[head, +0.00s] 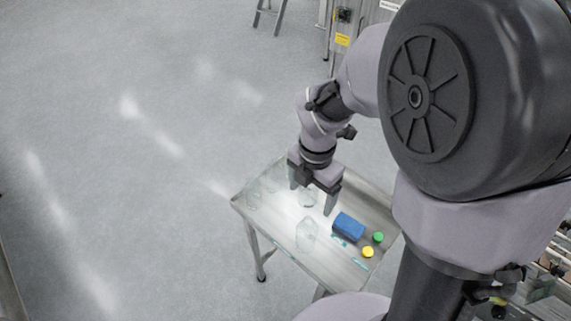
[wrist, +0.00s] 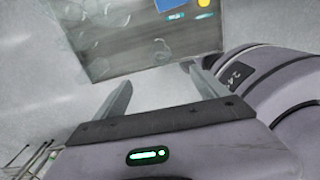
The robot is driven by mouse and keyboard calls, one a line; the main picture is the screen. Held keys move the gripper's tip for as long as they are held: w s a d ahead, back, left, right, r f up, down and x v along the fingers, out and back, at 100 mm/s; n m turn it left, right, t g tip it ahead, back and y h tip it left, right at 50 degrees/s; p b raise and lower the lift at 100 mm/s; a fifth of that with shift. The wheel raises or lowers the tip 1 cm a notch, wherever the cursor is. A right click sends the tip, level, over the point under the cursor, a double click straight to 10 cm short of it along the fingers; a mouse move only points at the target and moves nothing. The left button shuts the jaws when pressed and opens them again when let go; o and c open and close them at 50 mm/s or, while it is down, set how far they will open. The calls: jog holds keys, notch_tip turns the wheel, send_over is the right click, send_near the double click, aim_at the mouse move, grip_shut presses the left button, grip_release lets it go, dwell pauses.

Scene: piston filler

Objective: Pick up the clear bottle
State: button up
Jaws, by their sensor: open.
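A clear bottle (head: 306,237) is on the steel table (head: 350,272), near its front edge and left of the blue block. Another clear shape, likely a bottle (head: 307,199), shows between the fingers of my gripper (head: 312,198) in the head view. More faint clear shapes (head: 256,190) are at the table's left end. My gripper is open and empty above the table. In the wrist view its fingers (wrist: 156,76) are spread apart, with a faint clear outline (wrist: 160,50) on the table beyond them. The height between fingers and bottles is hard to tell.
A blue block (head: 348,226), a green cap (head: 378,237) and a yellow cap (head: 368,252) are on the right part of the table. Small teal pieces (head: 339,241) lie beside the block. Open grey floor (head: 120,200) is to the left. Machinery stands at the far right.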

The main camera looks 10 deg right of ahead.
aim_at(310, 221)
jog(key=f+b, duration=0.1)
jog(key=f, duration=0.3)
jog(key=f+b, duration=0.2)
jog(key=f, duration=0.2)
jog(key=f+b, duration=0.1)
jog(key=f, duration=0.3)
jog(key=shift+s+d, duration=0.2)
jog(key=shift+d, duration=0.05)
jog(key=f+b, duration=0.1)
jog(key=f, duration=0.1)
jog(key=f+b, duration=0.1)
jog(key=f, duration=0.2)
jog(key=shift+w+a+f+b, duration=0.2)
jog(key=shift+f+b, duration=0.1)
jog(key=shift+b, duration=0.1)
jog(key=shift+s+r, duration=0.1)
jog(key=shift+c, duration=1.3)
grip_shut()
